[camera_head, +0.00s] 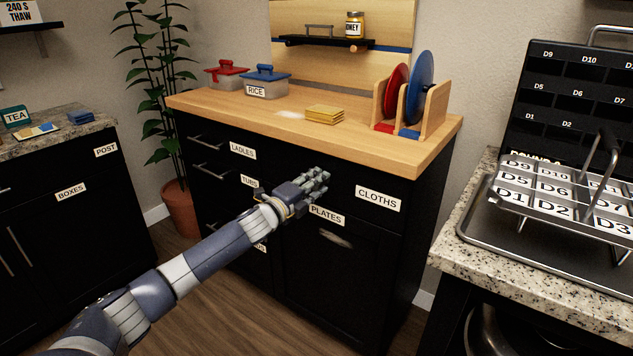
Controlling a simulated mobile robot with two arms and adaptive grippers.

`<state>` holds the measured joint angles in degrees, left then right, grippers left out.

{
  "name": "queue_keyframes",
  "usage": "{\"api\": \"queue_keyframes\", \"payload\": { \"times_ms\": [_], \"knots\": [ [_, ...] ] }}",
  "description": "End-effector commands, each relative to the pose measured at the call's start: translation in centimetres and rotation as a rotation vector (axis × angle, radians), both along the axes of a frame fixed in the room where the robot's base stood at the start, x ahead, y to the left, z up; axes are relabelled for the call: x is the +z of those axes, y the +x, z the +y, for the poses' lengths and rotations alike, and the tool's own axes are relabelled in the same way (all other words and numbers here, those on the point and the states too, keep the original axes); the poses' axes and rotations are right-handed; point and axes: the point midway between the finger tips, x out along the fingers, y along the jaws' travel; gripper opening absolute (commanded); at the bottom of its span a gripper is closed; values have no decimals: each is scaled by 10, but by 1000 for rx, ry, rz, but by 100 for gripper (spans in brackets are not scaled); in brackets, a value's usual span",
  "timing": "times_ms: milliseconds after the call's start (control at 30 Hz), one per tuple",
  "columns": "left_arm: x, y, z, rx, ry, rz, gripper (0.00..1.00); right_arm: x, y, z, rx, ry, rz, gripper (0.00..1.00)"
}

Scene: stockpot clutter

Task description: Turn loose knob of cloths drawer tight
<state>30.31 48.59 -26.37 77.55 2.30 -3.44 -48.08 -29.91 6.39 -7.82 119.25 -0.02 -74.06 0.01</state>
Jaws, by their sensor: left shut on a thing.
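The cloths drawer (352,176) is the black drawer front under the wooden top, with a white CLOTHS label (379,199) at its right. My left arm reaches up from the lower left to this drawer. My left gripper (318,178) is at the left part of the drawer front, with its fingers shut on the knob. The fingers hide the knob, so how it sits against the drawer cannot be seen. The drawer looks closed. My right gripper is not in view.
The PLATES door (325,275) is below. Ladles drawer handles (205,143) project at the left. On the wooden top (215,106) stand a rice box (266,84), a yellow cloth stack (325,114) and a plate rack (436,110). A granite counter (471,225) stands close at right.

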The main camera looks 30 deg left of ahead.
Motion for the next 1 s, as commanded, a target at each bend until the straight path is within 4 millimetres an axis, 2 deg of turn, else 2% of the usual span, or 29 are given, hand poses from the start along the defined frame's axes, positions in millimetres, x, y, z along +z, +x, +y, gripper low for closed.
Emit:
{"api": "queue_keyframes", "payload": {
  "times_ms": [333, 633, 933, 967, 1000],
  "knots": [
    [2, 0, 0, 1, 35, -6, 0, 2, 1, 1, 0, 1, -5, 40],
    [2, 1, 0, 2, 373, -33, 0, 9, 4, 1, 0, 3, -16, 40],
    [2, 1, 0, 2, 424, -37, 0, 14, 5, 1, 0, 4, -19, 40],
    [2, 1, 0, 2, 424, -37, 32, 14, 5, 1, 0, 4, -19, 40],
    [2, 1, 0, 2, 424, -37, 42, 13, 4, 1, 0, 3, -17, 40]
  ]
}}
